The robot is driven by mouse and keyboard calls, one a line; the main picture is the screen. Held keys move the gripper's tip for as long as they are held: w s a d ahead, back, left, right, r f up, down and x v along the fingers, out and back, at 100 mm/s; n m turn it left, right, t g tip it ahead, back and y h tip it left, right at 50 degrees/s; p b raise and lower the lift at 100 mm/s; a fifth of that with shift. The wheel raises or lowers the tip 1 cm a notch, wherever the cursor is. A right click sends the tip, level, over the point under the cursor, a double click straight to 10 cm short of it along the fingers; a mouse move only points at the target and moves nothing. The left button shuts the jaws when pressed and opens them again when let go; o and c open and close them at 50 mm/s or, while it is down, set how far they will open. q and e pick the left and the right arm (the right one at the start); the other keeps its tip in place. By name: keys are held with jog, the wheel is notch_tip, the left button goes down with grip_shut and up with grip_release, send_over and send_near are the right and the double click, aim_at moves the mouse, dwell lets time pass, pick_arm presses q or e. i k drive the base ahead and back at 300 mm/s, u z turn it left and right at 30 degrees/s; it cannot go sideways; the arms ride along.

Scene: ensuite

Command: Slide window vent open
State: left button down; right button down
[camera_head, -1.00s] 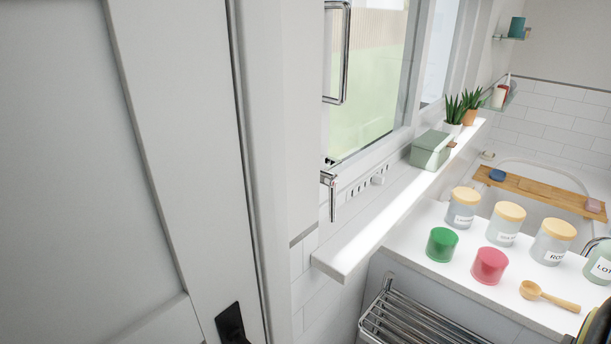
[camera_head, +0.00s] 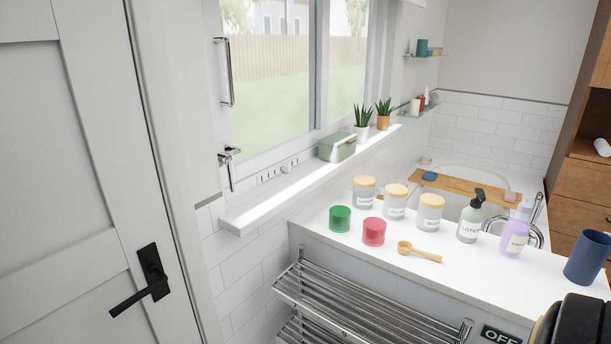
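The window (camera_head: 268,75) is on the wall left of centre, with a vertical chrome bar handle (camera_head: 228,72) and a chrome latch lever (camera_head: 230,165) hanging down below it. The slotted vent strip (camera_head: 280,171) runs along the bottom of the window frame, just above the white sill. A small light knob (camera_head: 287,166) shows on the strip; how far the slots are open is too small to tell.
The sill (camera_head: 260,208) holds a green box (camera_head: 337,148) and two potted plants. A counter (camera_head: 380,262) with jars, candles, a wooden scoop and bottles stands at right. A chrome towel rack (camera_head: 350,310) is below it. A closed white door (camera_head: 75,180) with a black handle (camera_head: 148,280) fills the left.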

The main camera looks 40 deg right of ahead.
aim_at(285, 167)
jog(key=z, duration=0.85)
jog(key=i, duration=0.25)
